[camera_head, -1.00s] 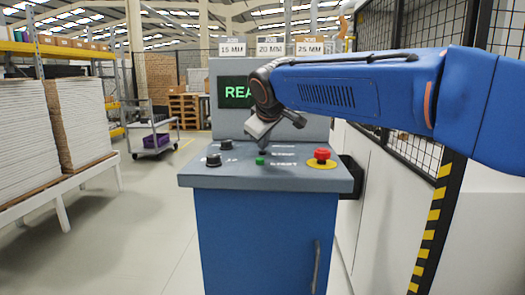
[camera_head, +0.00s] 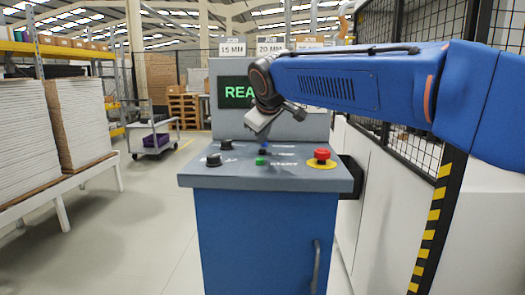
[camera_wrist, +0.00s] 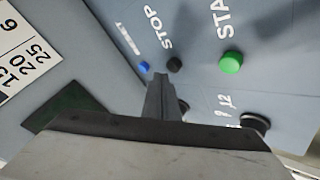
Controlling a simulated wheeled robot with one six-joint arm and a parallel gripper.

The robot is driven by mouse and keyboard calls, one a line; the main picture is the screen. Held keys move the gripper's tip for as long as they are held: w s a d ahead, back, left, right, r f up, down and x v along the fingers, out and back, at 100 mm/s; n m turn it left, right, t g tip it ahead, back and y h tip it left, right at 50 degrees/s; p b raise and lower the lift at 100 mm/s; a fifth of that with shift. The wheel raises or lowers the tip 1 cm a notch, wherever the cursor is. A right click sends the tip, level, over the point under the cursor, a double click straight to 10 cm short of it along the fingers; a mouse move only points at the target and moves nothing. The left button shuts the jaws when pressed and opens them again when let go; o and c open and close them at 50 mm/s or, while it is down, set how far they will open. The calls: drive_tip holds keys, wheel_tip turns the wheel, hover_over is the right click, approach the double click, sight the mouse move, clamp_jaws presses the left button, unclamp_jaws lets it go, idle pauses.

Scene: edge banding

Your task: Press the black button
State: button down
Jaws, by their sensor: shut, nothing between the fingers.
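The black button (camera_wrist: 175,65) is a small round button beside the STOP label on the grey control panel. It also shows small in the head view (camera_head: 263,152), below my gripper. My gripper (camera_wrist: 161,80) is shut and empty, and its fingertips appear just below and left of the black button in the wrist view. In the head view my gripper (camera_head: 262,135) hangs over the back middle of the panel. The wrist view shows no clear contact with the button.
A blue button (camera_wrist: 143,66) and a green START button (camera_wrist: 230,62) flank the black one. Two black knobs (camera_head: 214,160) are at the panel's left. A red emergency button (camera_head: 321,155) on yellow is at the right. A screen (camera_head: 236,92) stands behind.

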drive_tip(key=shift+r, duration=2.5)
